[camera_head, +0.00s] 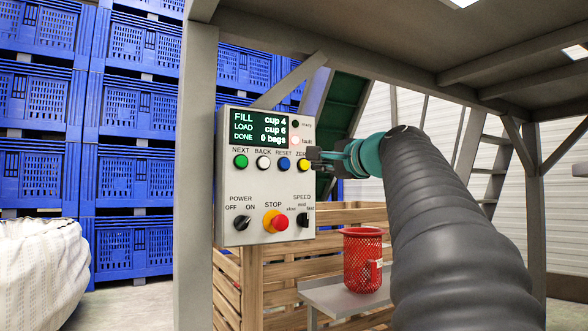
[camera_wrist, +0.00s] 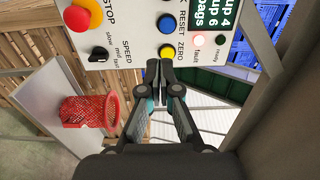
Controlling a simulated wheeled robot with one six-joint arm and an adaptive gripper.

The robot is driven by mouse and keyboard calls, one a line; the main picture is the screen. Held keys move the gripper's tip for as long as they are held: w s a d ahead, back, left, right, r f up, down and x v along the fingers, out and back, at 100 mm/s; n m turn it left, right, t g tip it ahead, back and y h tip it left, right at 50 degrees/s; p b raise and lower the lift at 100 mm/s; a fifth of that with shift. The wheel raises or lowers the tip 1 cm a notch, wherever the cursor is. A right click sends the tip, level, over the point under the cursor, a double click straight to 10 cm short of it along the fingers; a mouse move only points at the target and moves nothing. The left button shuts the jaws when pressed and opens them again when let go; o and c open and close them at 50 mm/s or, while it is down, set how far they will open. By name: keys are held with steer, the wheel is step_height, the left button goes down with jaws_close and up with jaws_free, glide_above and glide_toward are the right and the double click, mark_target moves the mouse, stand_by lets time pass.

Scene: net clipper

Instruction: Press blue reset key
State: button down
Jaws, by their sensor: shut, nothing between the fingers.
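The control panel (camera_head: 262,180) is a grey box on a post, with a row of keys marked NEXT, BACK, RESET and ZERO. The blue reset key (camera_head: 284,164) is third in the row; in the wrist view the blue key (camera_wrist: 166,23) sits above the yellow ZERO key (camera_wrist: 166,51). My gripper (camera_head: 312,155) is shut and empty, at the right end of the key row. In the wrist view my gripper (camera_wrist: 159,64) points at the panel with its tips just below the yellow key. I cannot tell whether the tips touch the panel.
The red STOP knob (camera_head: 278,222) and the speed switch (camera_head: 303,219) are lower on the panel. A red net basket (camera_head: 362,262) stands on a grey shelf below my arm, near wooden crates (camera_head: 270,275). Blue crates (camera_head: 128,150) are stacked behind. The fault lamp (camera_wrist: 199,40) glows.

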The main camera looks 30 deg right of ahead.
mark_target(285, 169)
steer(key=w+p, duration=0.3)
steer(key=w, duration=1.1)
steer(key=shift+a, duration=0.2)
